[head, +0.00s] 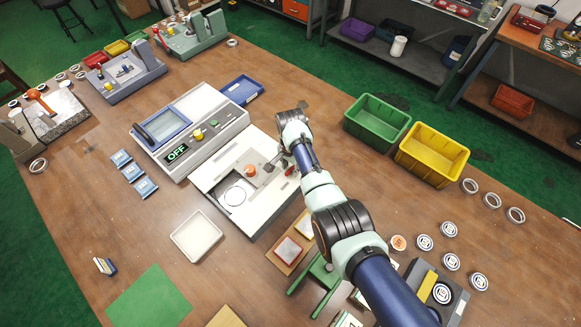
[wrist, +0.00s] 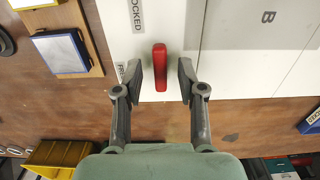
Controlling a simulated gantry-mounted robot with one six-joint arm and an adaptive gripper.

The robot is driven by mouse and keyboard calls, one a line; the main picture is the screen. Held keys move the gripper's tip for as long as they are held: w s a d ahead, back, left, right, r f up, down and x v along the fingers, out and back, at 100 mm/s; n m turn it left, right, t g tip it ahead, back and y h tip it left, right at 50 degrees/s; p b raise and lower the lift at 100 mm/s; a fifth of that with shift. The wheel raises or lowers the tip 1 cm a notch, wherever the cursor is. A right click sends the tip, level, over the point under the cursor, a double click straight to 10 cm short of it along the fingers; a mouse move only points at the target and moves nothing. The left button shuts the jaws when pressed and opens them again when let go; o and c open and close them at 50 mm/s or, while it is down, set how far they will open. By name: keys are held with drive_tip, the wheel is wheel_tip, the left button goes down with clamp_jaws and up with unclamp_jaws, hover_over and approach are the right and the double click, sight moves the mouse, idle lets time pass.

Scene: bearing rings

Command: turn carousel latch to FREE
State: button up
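The red latch handle (wrist: 160,72) stands out on the white carousel panel (wrist: 225,75) in the wrist view. It lies lengthwise up and down the picture, between my gripper's (wrist: 160,82) two fingers. My gripper is open, with a visible gap on each side of the handle. A label ending in "OCKED" (wrist: 137,16) is above left of the handle. A second label starting with "FR" (wrist: 121,72) is left of it, partly hidden by the left finger. In the head view the red latch (head: 290,171) shows beside my gripper (head: 274,163), at the panel's right part.
The machine (head: 190,135) with an "OFF" display adjoins the white panel. An orange knob (head: 249,170) stands on the panel. A green bin (head: 377,122) and a yellow bin (head: 432,155) stand to the right. A board with a blue-edged block (wrist: 62,50) lies left in the wrist view.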

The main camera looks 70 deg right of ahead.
drive_tip(key=shift+c, duration=0.2)
clamp_jaws()
drive_tip(key=n, duration=0.2)
drive_tip(key=n+p, duration=0.1)
drive_tip(key=shift+s+r+n, duration=0.1)
drive_tip(key=shift+s+n, duration=0.1)
drive_tip(key=shift+n, duration=0.2)
drive_tip(key=n, duration=0.3)
drive_tip(key=n+p, duration=0.1)
drive_tip(key=n, duration=0.1)
drive_tip(key=shift+s+n, duration=0.25)
drive_tip(key=shift+n, duration=0.05)
drive_tip(key=n, duration=0.4)
drive_tip(key=shift+s+d, duration=0.15)
drive_tip(key=shift+d, duration=0.1)
drive_tip(key=shift+s+d+n, duration=0.1)
drive_tip(key=shift+d+n, duration=0.05)
drive_tip(key=shift+n, duration=2.05)
